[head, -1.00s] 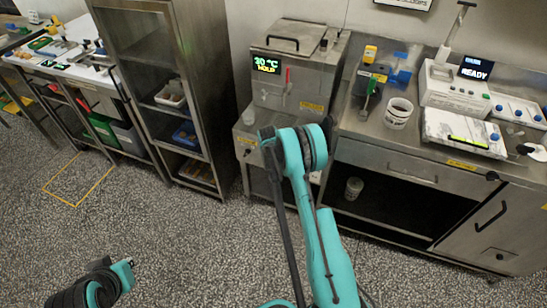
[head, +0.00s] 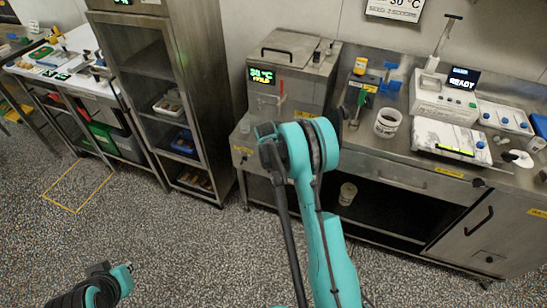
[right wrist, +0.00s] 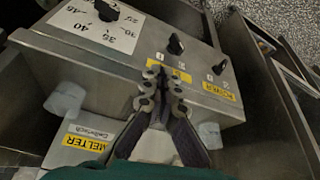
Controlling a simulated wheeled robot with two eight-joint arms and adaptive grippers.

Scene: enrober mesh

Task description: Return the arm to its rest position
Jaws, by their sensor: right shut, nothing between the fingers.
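My right arm (head: 325,230) is teal and rises through the middle of the head view, bent at its top in front of the steel melter (head: 290,60). Its gripper is hidden there. In the right wrist view my right gripper (right wrist: 164,72) is shut and empty. Its fingertips are over the melter's control panel (right wrist: 130,60), which has black knobs and a temperature dial. I cannot tell whether they touch it. A teal and black part of my left arm (head: 105,288) shows at the lower left; its gripper is out of view.
A steel counter (head: 360,142) right of the melter carries a white pail (head: 387,122), a green-handled tool and a white device with a READY display (head: 445,100). A tall steel rack (head: 165,75) stands left. The speckled floor (head: 200,250) in front is clear.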

